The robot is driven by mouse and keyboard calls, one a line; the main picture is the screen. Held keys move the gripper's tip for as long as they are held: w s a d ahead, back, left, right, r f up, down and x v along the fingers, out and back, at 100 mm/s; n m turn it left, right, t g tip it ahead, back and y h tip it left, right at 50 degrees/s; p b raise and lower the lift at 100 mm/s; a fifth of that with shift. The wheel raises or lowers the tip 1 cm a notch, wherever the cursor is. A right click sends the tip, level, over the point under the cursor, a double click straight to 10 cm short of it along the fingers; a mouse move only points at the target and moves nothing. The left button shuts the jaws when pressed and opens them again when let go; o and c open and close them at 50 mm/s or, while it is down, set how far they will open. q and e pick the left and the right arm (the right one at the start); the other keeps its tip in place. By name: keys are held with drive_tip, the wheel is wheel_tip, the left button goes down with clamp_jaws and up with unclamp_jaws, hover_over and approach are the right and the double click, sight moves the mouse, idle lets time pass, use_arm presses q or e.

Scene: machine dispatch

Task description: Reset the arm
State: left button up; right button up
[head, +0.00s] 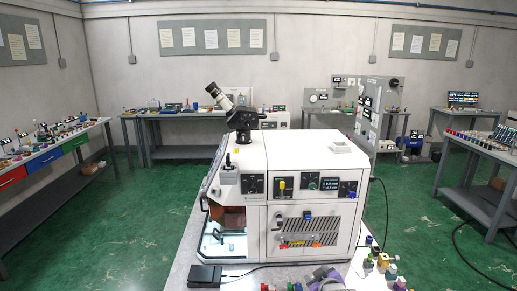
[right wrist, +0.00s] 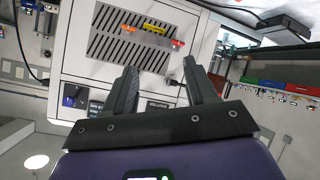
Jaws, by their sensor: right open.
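A white boxy machine (head: 305,190) stands on the grey table (head: 183,262), with a black microscope-like eyepiece (head: 238,118) on top. Its front bay is open and lit, with a brown part (head: 228,215) inside. The side panel has a vent grille, knobs and small displays. In the right wrist view this panel (right wrist: 90,70) appears upside down beyond my right gripper (right wrist: 162,66). The two dark fingers are spread apart with nothing between them. My left gripper shows in neither view.
A black pedal-like box (head: 205,275) with a cable lies at the table's front left. Several small coloured items (head: 385,265) and a purple part crowd the front right.

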drive_tip(key=s+a+f+m+g+y, duration=0.1)
drive_tip(key=s+f+m+g, duration=0.15)
drive_tip(key=s+f, duration=0.7)
drive_tip(key=s+a+f+m+g, duration=0.2)
drive_tip(key=s+f+g, duration=0.35)
drive_tip(key=f, duration=0.75)
drive_tip(key=s+a+f+m+g+y, duration=0.1)
drive_tip(key=s+a+f+m+g, duration=0.2)
drive_tip(key=s, duration=0.8)
drive_tip(key=s+a+f+m+g+y, duration=0.1)
drive_tip(key=s+a+f+m, duration=0.2)
drive_tip(key=s, duration=0.8)
wheel_tip(320, 180, down, 11)
drive_tip(key=n+b, duration=0.1)
drive_tip(key=b, duration=0.9)
drive_tip(key=shift+w+n+t, duration=0.25)
drive_tip(key=shift+n+t, duration=0.05)
drive_tip(key=shift+n, duration=0.05)
